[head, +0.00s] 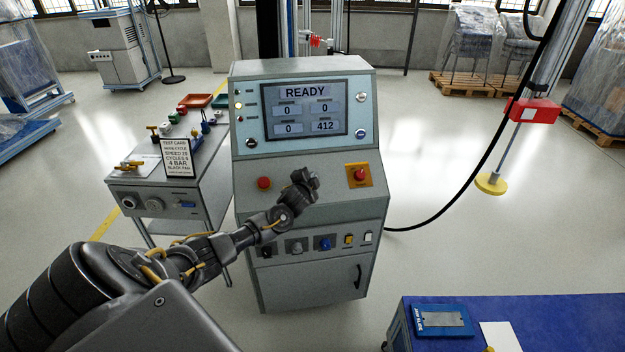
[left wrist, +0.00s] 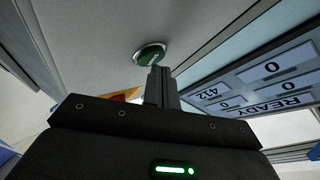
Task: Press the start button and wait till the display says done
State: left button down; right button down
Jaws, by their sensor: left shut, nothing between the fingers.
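The grey control console (head: 300,215) stands in the middle of the head view. Its display (head: 304,110) reads READY, with three fields at 0 and one at 412. My left gripper (head: 307,180) is shut and empty over the sloped panel, between a red button (head: 263,183) and a red stop button on a yellow plate (head: 359,174). In the left wrist view a green button (left wrist: 149,52) lies just beyond the shut fingertips (left wrist: 160,70); I cannot tell whether they touch it. My gripper hides the green button in the head view. My right gripper is out of view.
Knobs and switches (head: 297,246) line the console's lower front. A side table (head: 150,188) at left carries a test card (head: 177,157) and small parts. A blue-topped bench (head: 560,325) is at lower right. A black cable (head: 440,222) runs right of the console.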

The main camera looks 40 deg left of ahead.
pick_arm(q)
jog(key=shift+w+a+f+b, duration=0.1)
jog(key=shift+a+f+b, duration=0.05)
jog(key=shift+f+b, duration=0.2)
dwell(0.5)
dwell(0.3)
jog(key=shift+s+d+r+p, duration=0.2)
jog(key=shift+r+p, duration=0.15)
jog(key=shift+p, duration=0.2)
jog(key=shift+s+d+r+p, duration=0.15)
jog(key=shift+r+p, duration=0.2)
jog(key=shift+p, duration=0.2)
jog(key=shift+w, duration=0.1)
jog(key=shift+d+r+p, duration=0.2)
jog(key=shift+r+p, duration=0.4)
jog(key=shift+p, duration=0.15)
jog(key=r+p, duration=0.1)
jog(key=s+d+r+p, duration=0.1)
jog(key=p, duration=0.1)
jog(key=r+p, duration=0.1)
jog(key=shift+s+d, duration=0.35)
jog(key=shift+s, duration=0.05)
